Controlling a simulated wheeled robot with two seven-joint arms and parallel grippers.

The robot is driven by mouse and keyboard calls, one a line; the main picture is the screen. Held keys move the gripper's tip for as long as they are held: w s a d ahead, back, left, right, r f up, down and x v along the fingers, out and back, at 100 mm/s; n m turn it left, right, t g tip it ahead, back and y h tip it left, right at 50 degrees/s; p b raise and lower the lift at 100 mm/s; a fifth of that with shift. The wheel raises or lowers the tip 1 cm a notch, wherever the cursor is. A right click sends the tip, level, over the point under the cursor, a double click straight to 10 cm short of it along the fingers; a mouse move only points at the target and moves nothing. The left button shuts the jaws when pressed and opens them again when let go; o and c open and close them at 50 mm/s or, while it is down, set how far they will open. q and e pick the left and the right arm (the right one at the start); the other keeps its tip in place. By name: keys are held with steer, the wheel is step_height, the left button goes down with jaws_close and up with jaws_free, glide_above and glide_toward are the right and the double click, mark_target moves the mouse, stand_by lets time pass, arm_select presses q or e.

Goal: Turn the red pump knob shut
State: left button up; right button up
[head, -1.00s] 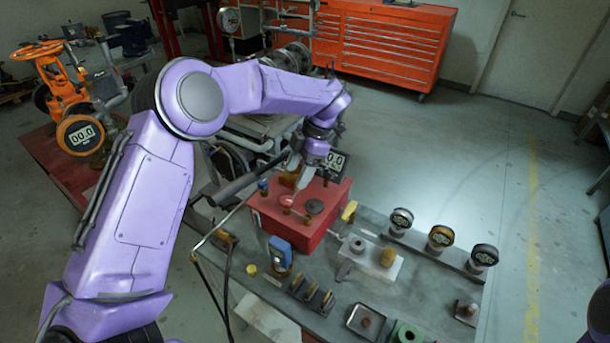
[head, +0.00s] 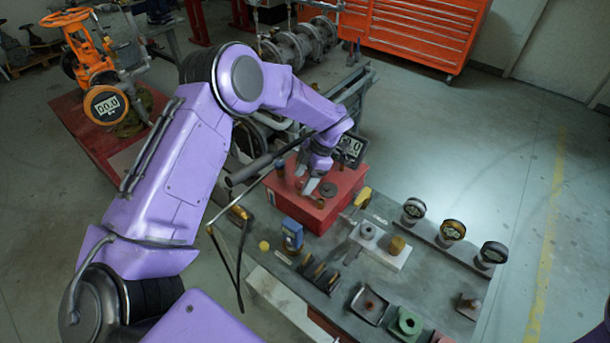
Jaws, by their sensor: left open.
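The red pump box (head: 345,194) stands on the grey workbench in the head view, with a dark round knob (head: 329,189) on its top. My left gripper (head: 304,186) points down over the top of this box, left of the dark knob. Its jaws are open, with the fingertips close to the box top. The red knob is hidden behind or between the fingers, and I cannot tell whether they touch it. My right gripper is out of view.
Behind the box is a digital display (head: 351,149). Several round gauges (head: 452,231) line the bench's right side. An orange valve wheel (head: 66,20) stands at the far left. The floor to the right is clear.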

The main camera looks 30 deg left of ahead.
arm_select(q)
steer(key=shift+s+r, duration=0.1)
steer(key=shift+s, duration=0.1)
steer(key=shift+c, duration=0.3)
steer(key=shift+s+r, duration=0.1)
steer(key=shift+s, duration=0.05)
steer(key=c, duration=1)
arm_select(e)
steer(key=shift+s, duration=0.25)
